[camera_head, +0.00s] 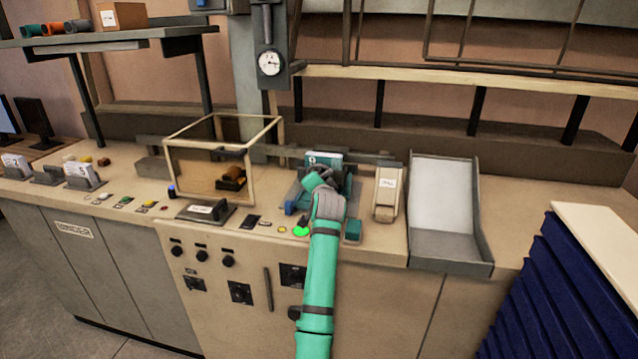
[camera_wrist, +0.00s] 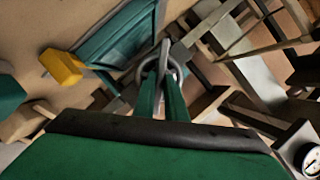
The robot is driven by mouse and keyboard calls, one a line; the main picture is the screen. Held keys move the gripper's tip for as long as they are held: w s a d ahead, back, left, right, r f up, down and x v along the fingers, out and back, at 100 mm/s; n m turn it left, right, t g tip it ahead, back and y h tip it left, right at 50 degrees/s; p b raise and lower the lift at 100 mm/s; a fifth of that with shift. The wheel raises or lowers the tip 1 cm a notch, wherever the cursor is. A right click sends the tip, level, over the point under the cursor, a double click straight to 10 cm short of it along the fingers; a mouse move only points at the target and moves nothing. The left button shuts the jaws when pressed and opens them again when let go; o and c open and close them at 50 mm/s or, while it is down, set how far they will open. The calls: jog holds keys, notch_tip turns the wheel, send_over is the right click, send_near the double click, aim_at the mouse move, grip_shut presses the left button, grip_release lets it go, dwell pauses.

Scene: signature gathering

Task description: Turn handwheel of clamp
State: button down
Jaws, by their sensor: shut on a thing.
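The teal clamp (camera_head: 338,166) with a "9" card on it stands on the bench top, right of the glass-sided box. My green arm reaches up from the front, and my gripper (camera_head: 318,180) is at the clamp, covering much of it. In the wrist view my two green fingers (camera_wrist: 161,82) come together at the grey ring of the handwheel (camera_wrist: 146,66). The gripper is shut on the handwheel. The teal plate of the clamp (camera_wrist: 115,45) lies to the left there. The handwheel is mostly hidden behind my gripper in the head view.
The framed box (camera_head: 208,185) stands left of the clamp. A beige device (camera_head: 387,195) and a grey chute (camera_head: 443,200) stand close on the right. A lit green button (camera_head: 301,231) and a teal block (camera_head: 353,231) are near my forearm. A gauge (camera_head: 269,63) hangs behind.

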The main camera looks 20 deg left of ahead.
jog(key=shift+f, duration=0.2)
jog(key=c, duration=1.8)
grip_release()
jog(key=shift+r, duration=0.1)
jog(key=v, duration=1.1)
